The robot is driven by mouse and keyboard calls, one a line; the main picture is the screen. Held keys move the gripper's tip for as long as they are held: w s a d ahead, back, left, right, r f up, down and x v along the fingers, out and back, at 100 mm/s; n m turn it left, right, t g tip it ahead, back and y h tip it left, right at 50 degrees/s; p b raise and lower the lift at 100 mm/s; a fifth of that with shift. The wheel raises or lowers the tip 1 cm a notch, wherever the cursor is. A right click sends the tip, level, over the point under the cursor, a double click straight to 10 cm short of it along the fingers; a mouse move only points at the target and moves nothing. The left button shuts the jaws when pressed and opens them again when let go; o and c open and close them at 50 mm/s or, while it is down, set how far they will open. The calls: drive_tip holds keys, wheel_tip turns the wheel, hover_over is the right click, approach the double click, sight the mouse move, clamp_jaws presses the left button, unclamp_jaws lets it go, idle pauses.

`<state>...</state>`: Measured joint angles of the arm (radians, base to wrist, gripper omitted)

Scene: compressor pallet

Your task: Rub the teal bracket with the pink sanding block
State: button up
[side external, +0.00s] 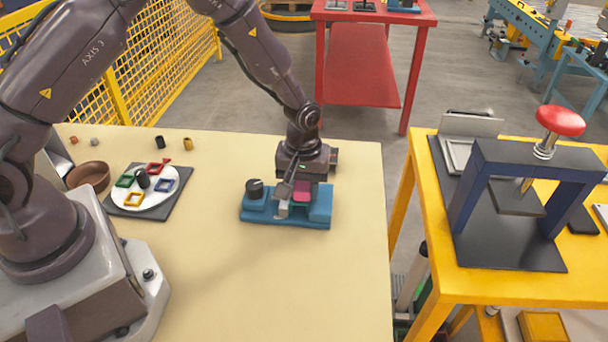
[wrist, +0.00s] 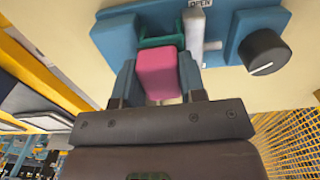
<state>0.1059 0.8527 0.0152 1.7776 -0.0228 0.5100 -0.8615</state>
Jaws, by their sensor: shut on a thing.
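The pink sanding block (wrist: 157,72) is between my gripper's two blue fingers (wrist: 158,78), which are shut on it. It also shows in the side view (side external: 301,196). The teal bracket (wrist: 150,42) is a dark green-teal piece in the blue fixture (wrist: 120,40), just beyond the block in the wrist view. The block's far end overlaps the bracket in that view; I cannot tell if they touch. In the side view, my gripper (side external: 301,190) is low over the fixture (side external: 320,207), and the bracket is mostly hidden. A silver clamp bar (wrist: 195,28) lies beside the bracket.
The fixture has a black knob (side external: 255,188) and an "OPEN" label. To the left are a white plate (side external: 151,199) with coloured square frames on a dark mat, a brown bowl (side external: 88,176) and small cylinders. The cream table's front is clear. A press (side external: 525,190) stands on the yellow table.

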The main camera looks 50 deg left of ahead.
drive_tip(key=shift+s+d, duration=0.55)
drive_tip(key=shift+s, duration=0.05)
drive_tip(key=w+a, duration=0.3)
drive_tip(key=shift+r, duration=4.1)
